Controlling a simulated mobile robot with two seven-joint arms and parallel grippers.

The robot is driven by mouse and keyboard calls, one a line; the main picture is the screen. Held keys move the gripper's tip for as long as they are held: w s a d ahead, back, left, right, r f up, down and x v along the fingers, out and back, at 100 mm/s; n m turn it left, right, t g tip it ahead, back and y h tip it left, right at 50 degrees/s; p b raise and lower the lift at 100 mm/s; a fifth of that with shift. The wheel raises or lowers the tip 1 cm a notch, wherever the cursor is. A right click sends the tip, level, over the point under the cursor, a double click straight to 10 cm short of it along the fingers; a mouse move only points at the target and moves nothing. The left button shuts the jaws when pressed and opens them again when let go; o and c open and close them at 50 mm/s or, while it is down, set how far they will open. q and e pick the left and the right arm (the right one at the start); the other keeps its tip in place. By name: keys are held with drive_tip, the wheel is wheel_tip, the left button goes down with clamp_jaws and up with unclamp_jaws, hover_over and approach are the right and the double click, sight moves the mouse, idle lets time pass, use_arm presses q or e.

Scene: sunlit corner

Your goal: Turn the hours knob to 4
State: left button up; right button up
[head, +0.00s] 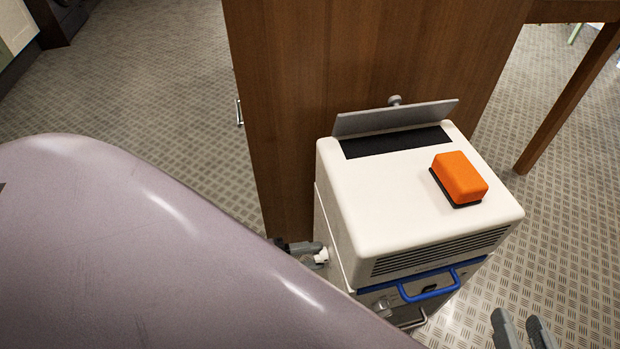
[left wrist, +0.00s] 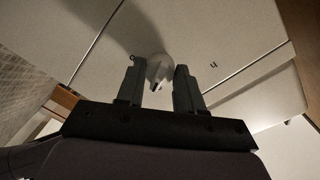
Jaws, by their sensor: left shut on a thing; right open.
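A small white knob (head: 321,257) sticks out low on the left side of a white machine (head: 350,200). My left gripper (head: 312,250) is at this knob, partly hidden by my arm. In the left wrist view the pale knob (left wrist: 158,68) sits between the two dark fingers of my left gripper (left wrist: 160,82), which is shut on it. A dark mark shows on the knob's near end. A printed 4 (left wrist: 213,65) is on the panel to the right of the knob. My right gripper (head: 523,328) is open and empty at the bottom right of the head view.
An orange block with a dark base (head: 460,178) lies on the machine's top. A grey flap (head: 395,117) stands raised at its back. A blue handle (head: 428,287) is on the front below the vents. A wooden cabinet (head: 290,100) stands behind. Floor is clear on the right.

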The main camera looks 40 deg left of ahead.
use_arm(q)
drive_tip(key=m, duration=0.5)
drive_tip(key=shift+m+y, duration=0.3)
drive_tip(key=shift+m, duration=0.1)
idle(0.4)
drive_tip(key=o, duration=1)
drive_tip(key=shift+o, duration=0.2)
drive_tip(key=p+v, duration=0.1)
drive_tip(key=v, duration=0.6)
drive_tip(key=shift+s, duration=0.15)
drive_tip(key=shift+f, duration=0.1)
